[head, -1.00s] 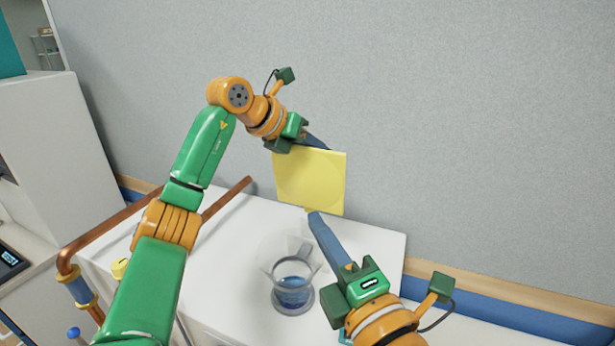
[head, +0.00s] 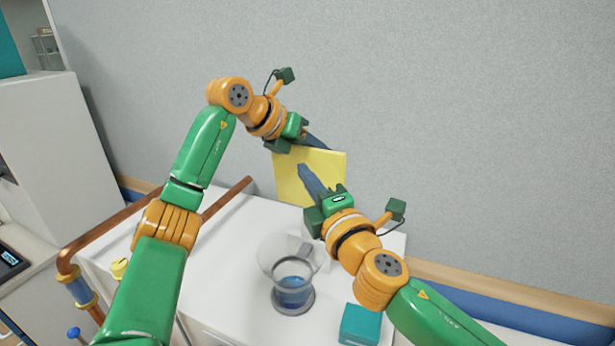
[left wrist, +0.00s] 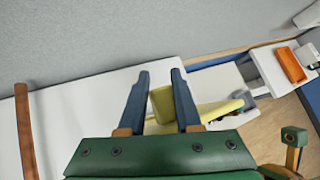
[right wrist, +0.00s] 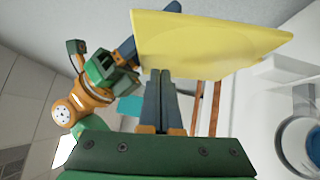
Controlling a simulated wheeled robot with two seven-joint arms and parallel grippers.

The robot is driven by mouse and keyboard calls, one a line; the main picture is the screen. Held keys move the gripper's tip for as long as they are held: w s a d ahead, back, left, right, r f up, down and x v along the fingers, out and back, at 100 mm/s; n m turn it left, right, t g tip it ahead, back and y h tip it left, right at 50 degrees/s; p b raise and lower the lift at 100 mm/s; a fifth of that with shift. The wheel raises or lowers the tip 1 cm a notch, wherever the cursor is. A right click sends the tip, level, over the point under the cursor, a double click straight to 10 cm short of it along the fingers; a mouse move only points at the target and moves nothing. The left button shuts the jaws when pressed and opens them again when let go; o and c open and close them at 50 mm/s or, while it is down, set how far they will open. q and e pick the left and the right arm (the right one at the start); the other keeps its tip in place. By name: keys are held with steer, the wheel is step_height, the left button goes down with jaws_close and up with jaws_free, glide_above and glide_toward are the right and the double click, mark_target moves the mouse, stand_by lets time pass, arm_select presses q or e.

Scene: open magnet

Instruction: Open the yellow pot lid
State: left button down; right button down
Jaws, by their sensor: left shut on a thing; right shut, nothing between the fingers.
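A flat, square yellow piece (head: 329,166) with a faint round outline, likely the yellow lid, is held up above the white counter. My left gripper (head: 317,142) is shut on its upper part. In the left wrist view, part of the yellow piece (left wrist: 163,103) sits between the fingers and another part sticks out to the right. My right gripper (head: 302,168) is shut and empty, its fingertips in front of the yellow piece's face. In the right wrist view the shut fingertips (right wrist: 163,76) are just below the yellow piece's edge (right wrist: 215,40); I cannot tell whether they touch. No pot is clearly visible.
A clear glass vessel with a blue base (head: 292,286) stands on the white counter (head: 225,245) below the grippers. A teal box (head: 360,325) is at the lower right. A copper pipe (head: 110,235) runs along the left. A grey wall (head: 450,120) is behind.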

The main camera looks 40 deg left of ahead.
arm_select(q)
steer(key=shift+f, duration=0.35)
steer(key=shift+d, duration=0.15)
arm_select(e)
steer(key=shift+w+r+m+h, duration=0.15)
steer(key=shift+w+m+h, duration=0.15)
steer(key=shift+w, duration=0.65)
arm_select(q)
steer(key=c, duration=0.6)
jaws_free()
steer(key=shift+c, duration=0.2)
steer(key=shift+r, duration=0.1)
